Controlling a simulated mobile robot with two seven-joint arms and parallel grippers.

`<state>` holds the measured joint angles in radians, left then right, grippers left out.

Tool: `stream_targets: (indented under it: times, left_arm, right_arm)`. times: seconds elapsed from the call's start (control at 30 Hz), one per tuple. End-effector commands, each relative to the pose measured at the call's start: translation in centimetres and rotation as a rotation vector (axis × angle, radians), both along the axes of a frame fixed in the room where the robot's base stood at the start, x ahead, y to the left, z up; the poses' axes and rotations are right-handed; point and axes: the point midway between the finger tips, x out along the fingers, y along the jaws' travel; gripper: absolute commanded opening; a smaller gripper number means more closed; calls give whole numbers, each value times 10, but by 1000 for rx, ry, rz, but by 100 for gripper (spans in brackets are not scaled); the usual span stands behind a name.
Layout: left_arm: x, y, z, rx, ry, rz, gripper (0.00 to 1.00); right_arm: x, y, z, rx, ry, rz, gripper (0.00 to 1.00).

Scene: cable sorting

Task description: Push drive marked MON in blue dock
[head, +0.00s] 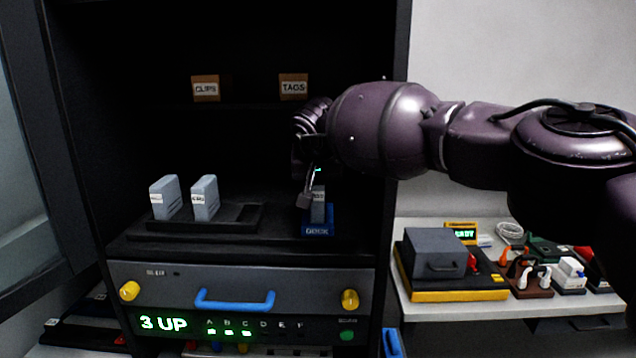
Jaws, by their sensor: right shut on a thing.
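The blue dock (317,231) sits at the right end of the shelf inside the dark cabinet. A grey drive (319,212) stands upright at the dock, its lower end at the dock's top. My right gripper (309,193) comes down over it from above and is shut on it. The gripper covers most of the drive, and I cannot read its mark or tell how deep it sits. Two more grey drives, a left one (164,198) and a right one (204,199), stand in a black rack; their labels are too small to read. My left gripper is not in view.
The black rack (238,222) has free room at its right end. Below is a grey panel (230,279) with a blue handle, yellow knobs and a "3 UP" display. CLIPS (205,89) and TAGS (293,86) boxes are above. A side table (420,312) holds several small items.

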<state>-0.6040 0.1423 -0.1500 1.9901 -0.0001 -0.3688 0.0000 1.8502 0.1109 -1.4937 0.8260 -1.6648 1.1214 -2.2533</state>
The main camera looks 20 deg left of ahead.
Motion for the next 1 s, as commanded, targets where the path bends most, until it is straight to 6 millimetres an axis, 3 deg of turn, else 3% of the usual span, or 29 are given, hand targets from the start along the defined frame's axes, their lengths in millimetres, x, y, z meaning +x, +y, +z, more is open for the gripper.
stream_targets:
  times: [0.9, 0.93, 1.0]
  left_arm:
    - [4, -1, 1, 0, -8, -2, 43]
    - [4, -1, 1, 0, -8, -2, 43]
    - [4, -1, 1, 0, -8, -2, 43]
  right_arm:
    - [0, 0, -7, 0, -1, 0, 1]
    - [0, 0, -7, 0, -1, 0, 33]
    - [0, 0, -7, 0, -1, 0, 44]
